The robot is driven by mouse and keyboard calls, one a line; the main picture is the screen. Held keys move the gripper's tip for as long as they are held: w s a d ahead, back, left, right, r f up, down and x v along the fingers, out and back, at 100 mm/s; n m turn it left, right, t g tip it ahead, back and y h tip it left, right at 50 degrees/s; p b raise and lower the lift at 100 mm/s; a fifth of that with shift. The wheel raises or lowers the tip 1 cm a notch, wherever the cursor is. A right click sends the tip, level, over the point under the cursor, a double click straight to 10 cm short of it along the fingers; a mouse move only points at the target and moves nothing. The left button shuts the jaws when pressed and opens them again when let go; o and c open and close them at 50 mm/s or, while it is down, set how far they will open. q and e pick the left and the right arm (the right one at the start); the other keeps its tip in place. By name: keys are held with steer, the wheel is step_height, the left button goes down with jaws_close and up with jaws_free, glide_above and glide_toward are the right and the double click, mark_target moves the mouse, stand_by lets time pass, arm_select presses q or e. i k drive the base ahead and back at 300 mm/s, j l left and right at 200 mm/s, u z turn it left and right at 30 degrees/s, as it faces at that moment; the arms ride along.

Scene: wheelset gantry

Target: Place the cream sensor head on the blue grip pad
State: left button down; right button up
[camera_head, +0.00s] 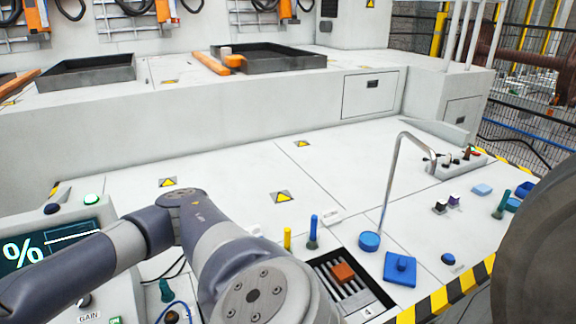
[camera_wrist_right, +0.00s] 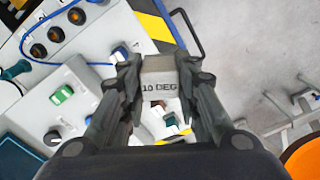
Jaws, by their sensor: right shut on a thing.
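My right gripper (camera_wrist_right: 160,88) is shut on a cream-grey block (camera_wrist_right: 160,66) marked "10 DEG" in the right wrist view. The block is the only cream piece I can make out as the sensor head. I cannot tell for sure which is the grip pad. An arm of mine crosses the lower left of the head view, its fingers out of sight. My left gripper does not show.
A slotted tray (camera_head: 348,286) with an orange-red block stands at the bench front. A bent metal tube (camera_head: 392,180) rises beside it. Yellow and blue upright pegs stand nearby. A control panel (camera_head: 75,250) stands at the left. The middle of the bench (camera_head: 240,175) is clear.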

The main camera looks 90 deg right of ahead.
mark_target(415, 280)
steer(key=k+z, duration=0.5)
steer(key=i+z, duration=0.1)
steer(key=z, duration=1.7)
